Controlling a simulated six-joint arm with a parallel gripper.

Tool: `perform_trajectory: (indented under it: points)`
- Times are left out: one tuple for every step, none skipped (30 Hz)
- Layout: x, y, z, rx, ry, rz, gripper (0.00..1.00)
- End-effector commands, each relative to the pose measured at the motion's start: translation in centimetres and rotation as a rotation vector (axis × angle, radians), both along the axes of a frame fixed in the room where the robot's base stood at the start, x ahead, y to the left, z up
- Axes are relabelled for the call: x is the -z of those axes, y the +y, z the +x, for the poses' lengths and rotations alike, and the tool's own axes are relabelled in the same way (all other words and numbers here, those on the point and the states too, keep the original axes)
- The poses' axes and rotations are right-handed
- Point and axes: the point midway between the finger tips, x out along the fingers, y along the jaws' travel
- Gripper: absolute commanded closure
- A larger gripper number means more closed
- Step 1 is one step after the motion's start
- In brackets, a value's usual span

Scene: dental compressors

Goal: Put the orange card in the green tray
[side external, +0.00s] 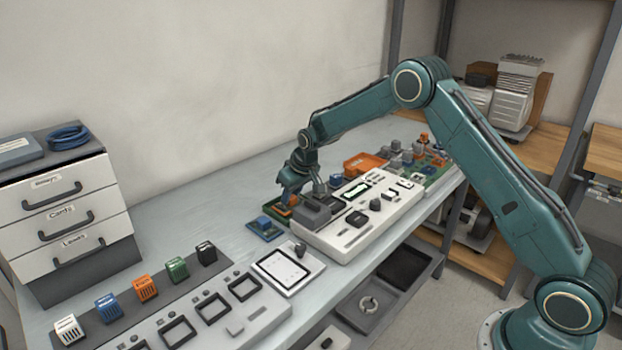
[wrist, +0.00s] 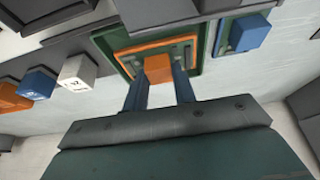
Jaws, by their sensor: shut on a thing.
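The orange card (wrist: 158,66) has a block-shaped grip on a square orange plate. My gripper (wrist: 160,88) is shut on that block, with one blue finger on each side. The green tray (wrist: 116,62) shows as a dark green square border around the orange plate in the wrist view. I cannot tell whether the plate rests on the tray or hangs just above it.
A blue block on a green board (side external: 265,228) stands close beside the tray. The white device (side external: 345,235) is right of my gripper. Several coloured blocks line a dark strip (side external: 130,298) in front of the drawers (side external: 68,210).

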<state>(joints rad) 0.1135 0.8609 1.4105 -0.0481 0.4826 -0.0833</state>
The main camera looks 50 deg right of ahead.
Motion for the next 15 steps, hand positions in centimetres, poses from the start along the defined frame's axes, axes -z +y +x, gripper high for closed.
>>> perform_trajectory:
  points:
    - [0.47, 0.0, 0.0, 0.0, 0.0, 0.0, 1.0]
    - [0.66, 0.0, 0.01, 0.0, -0.001, 0.0, 1.0]
    - [0.84, 0.0, 0.02, 0.0, -0.001, 0.0, 1.0]
    - [0.92, 0.0, 0.02, 0.0, -0.002, 0.0, 1.0]
    - [0.95, 0.0, 0.02, 0.0, -0.002, 0.0, 1.0]
    - [0.96, 0.0, 0.03, 0.0, -0.002, 0.0, 1.0]
    - [0.95, 0.0, 0.03, 0.0, -0.002, 0.0, 1.0]
    - [0.94, 0.0, 0.03, 0.0, -0.002, 0.0, 1.0]
    - [0.93, 0.0, 0.02, 0.0, -0.002, 0.0, 1.0]
    - [0.93, 0.0, 0.02, 0.0, -0.002, 0.0, 1.0]
    - [0.92, 0.0, 0.02, 0.0, -0.002, 0.0, 1.0]
    - [0.94, 0.0, 0.02, 0.0, -0.002, 0.0, 1.0]
    - [0.97, 0.0, 0.02, 0.0, -0.002, 0.0, 1.0]
    - [1.03, 0.0, 0.02, 0.0, -0.001, 0.0, 1.0]
    - [1.13, 0.0, 0.01, 0.0, -0.001, 0.0, 1.0]
